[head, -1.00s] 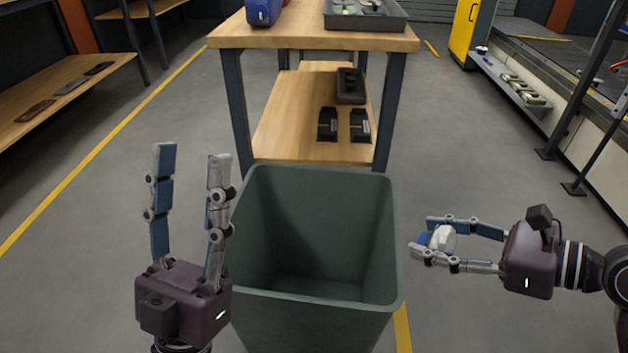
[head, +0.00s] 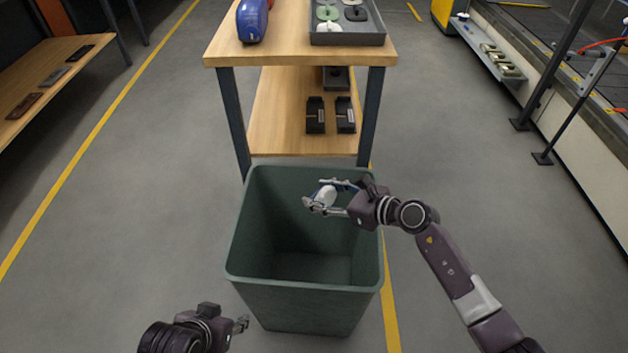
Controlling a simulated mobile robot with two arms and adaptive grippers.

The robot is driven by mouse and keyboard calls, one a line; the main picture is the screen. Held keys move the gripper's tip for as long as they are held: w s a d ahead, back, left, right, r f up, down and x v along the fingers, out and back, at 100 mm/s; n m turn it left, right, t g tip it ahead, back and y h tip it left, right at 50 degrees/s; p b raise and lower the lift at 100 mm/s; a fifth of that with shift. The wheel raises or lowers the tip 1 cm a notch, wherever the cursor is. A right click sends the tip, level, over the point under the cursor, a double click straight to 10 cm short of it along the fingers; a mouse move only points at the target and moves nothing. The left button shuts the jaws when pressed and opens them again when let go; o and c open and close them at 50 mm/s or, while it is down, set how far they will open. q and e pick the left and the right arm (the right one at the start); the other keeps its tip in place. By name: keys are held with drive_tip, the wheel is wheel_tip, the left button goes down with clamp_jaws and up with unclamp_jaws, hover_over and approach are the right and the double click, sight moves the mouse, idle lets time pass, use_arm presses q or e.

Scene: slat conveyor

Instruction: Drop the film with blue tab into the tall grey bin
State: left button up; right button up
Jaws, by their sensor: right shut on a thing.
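The tall grey bin (head: 305,310) stands open in front of me, with a greenish-grey wall and a bare floor visible inside. My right gripper (head: 318,198) is over the bin's opening, towards its far right part, with its fingers pointing left. It is shut on the film (head: 326,196), a small whitish crumpled bundle; its blue tab is hard to make out between the fingers. My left gripper (head: 241,325) is low at the bottom, left of the bin's near side; only a bit of its fingers shows, so its opening is unclear.
A wooden workbench (head: 300,52) stands just behind the bin, with a blue container (head: 252,20) and a grey tray (head: 347,30) on top. Black holders (head: 330,116) sit on its lower shelf. A conveyor (head: 600,110) is at right, a shelf (head: 40,80) at left.

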drive_tip(key=shift+w+a, duration=0.15)
drive_tip(key=shift+a, duration=0.45)
use_arm(q)
drive_tip(key=s+a+f+g, duration=0.15)
drive_tip(key=s+f, duration=0.25)
drive_tip(key=f, duration=0.6)
drive_tip(key=s+f+g, duration=0.2)
drive_tip(key=s+f, duration=0.1)
drive_tip(key=f, duration=0.6)
use_arm(e)
drive_tip(key=shift+a+f, duration=0.3)
drive_tip(key=shift+f, duration=0.15)
use_arm(q)
wheel_tip(320, 180, up, 19)
drive_tip(key=w+t+b, duration=0.1)
drive_tip(key=b, duration=0.4)
use_arm(e)
drive_tip(key=shift+f, duration=2.95)
use_arm(q)
drive_tip(key=shift+a+f+t, duration=0.1)
drive_tip(key=shift+t, duration=0.15)
use_arm(e)
drive_tip(key=o, duration=0.9)
drive_tip(key=shift+o, duration=0.2)
drive_tip(key=shift+d, duration=0.1)
